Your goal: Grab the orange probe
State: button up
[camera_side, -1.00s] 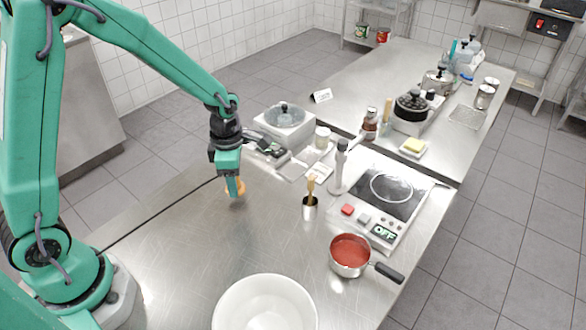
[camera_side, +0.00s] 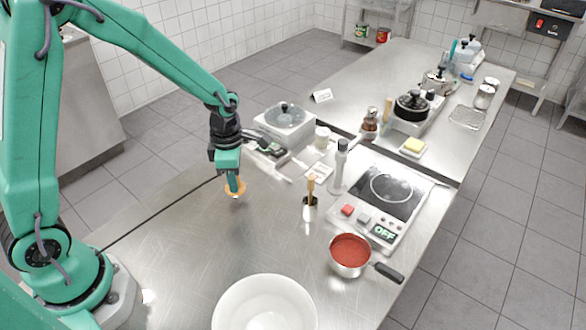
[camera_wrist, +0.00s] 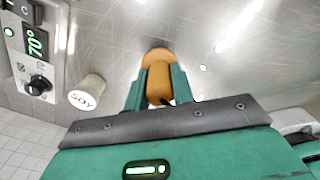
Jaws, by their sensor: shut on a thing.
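The orange probe (camera_wrist: 157,64) shows in the wrist view between the two green fingers of my gripper (camera_wrist: 158,86). The fingers press on its sides and its rounded end sticks out past them. In the side view the orange probe (camera_side: 240,187) shows partly around my gripper (camera_side: 233,186), low at the steel table. I cannot tell whether the probe touches the table. Part of the probe is hidden by the fingers.
A white bowl (camera_side: 265,298) stands at the front. A saucepan of red sauce (camera_side: 350,250), a metal cup with a brush (camera_side: 310,205) and a hotplate (camera_side: 385,205) are to the right. A soy jar (camera_wrist: 87,93) and a dial unit (camera_wrist: 35,50) stand nearby. The table (camera_side: 185,250) left of the bowl is clear.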

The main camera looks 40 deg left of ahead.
jog(key=shift+r, duration=0.5)
notch_tip(320, 180, up, 3)
jog(key=shift+r, duration=0.1)
jog(key=s+d+r, duration=0.6)
jog(key=d, duration=0.3)
jog(key=shift+s+d+r, duration=0.25)
jog(key=shift+d+r, duration=0.1)
jog(key=shift+d, duration=0.1)
